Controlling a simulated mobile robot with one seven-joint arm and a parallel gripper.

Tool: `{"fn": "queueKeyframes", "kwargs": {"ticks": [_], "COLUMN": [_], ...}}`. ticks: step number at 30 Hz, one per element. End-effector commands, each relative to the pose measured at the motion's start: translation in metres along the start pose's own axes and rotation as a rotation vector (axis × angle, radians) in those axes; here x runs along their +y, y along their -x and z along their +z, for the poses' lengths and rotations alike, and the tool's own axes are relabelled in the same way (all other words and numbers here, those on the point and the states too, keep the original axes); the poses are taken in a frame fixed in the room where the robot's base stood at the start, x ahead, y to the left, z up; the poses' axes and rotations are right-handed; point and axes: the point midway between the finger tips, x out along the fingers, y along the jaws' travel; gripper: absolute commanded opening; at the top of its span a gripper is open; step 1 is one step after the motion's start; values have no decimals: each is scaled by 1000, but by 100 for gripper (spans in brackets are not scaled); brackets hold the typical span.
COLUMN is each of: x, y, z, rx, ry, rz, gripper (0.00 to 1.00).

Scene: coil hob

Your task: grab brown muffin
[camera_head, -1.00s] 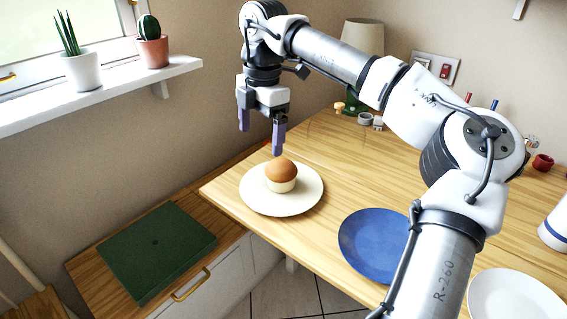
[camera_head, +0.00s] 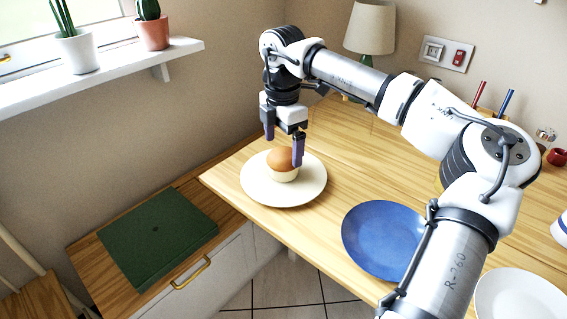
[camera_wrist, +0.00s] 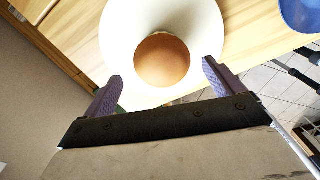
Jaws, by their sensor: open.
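The brown muffin (camera_head: 281,163) has a rounded brown top and a pale base. It sits on a cream plate (camera_head: 259,191) near the table's left corner. In the wrist view the muffin (camera_wrist: 162,60) lies ahead of the fingertips, roughly centred between them, on the plate (camera_wrist: 118,38). My gripper (camera_head: 283,149) is open, its purple fingers pointing down above the plate. One fingertip overlaps the muffin's right side in the head view. In the wrist view my gripper (camera_wrist: 163,72) holds nothing between its fingers.
A blue plate (camera_head: 380,238) and a white plate (camera_head: 520,298) lie further right on the wooden table (camera_head: 345,150). A lamp (camera_head: 370,28) stands at the back. A green box (camera_head: 158,235) lies on the lower cabinet at left. The table behind the muffin is clear.

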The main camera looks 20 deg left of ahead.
Motion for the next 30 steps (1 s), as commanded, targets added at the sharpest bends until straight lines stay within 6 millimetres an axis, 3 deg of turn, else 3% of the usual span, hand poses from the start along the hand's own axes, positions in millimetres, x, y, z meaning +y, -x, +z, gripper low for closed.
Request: {"fn": "queueKeyframes", "kwargs": {"ticks": [9, 16, 26, 30], "x": [-4, -3, -3, -3], "y": [-43, -45, -45, -45], "z": [-1, 0, 0, 0], "rx": [2, 0, 0, 0], "ry": [2, 1, 2, 2], "rz": [-1, 0, 0, 0], "gripper": [94, 94, 50, 47]}}
